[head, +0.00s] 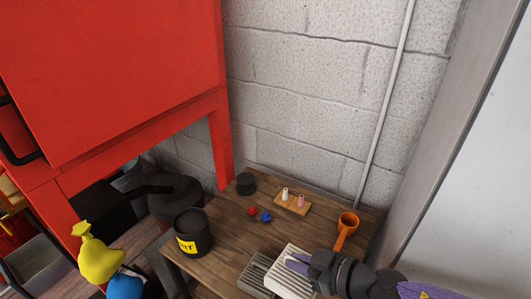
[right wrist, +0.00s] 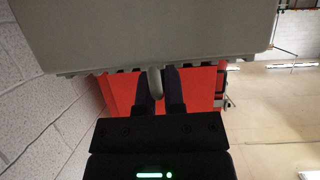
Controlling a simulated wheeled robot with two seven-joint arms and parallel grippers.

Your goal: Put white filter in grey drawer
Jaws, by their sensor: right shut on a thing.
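The white filter (head: 284,284) is a pale slatted block at the front of the wooden table. My right gripper (head: 294,264) comes in from the lower right and is shut on it. In the right wrist view, the filter (right wrist: 160,35) fills the top as a broad pale slab, and a short rounded grip on it sits between my fingers (right wrist: 158,85). Whether it touches the table is hard to tell. A grey open-topped metal box (head: 42,262), which looks like the grey drawer, is at the lower left, partly cut off. My left gripper is not in view.
A grey slatted block (head: 254,274) lies left of the filter. The table (head: 222,240) also holds a black labelled can (head: 192,232), an orange cup (head: 347,228), a small wooden tray (head: 292,204) and red and blue bits. A red cabinet (head: 110,80) and yellow sack (head: 98,258) are left.

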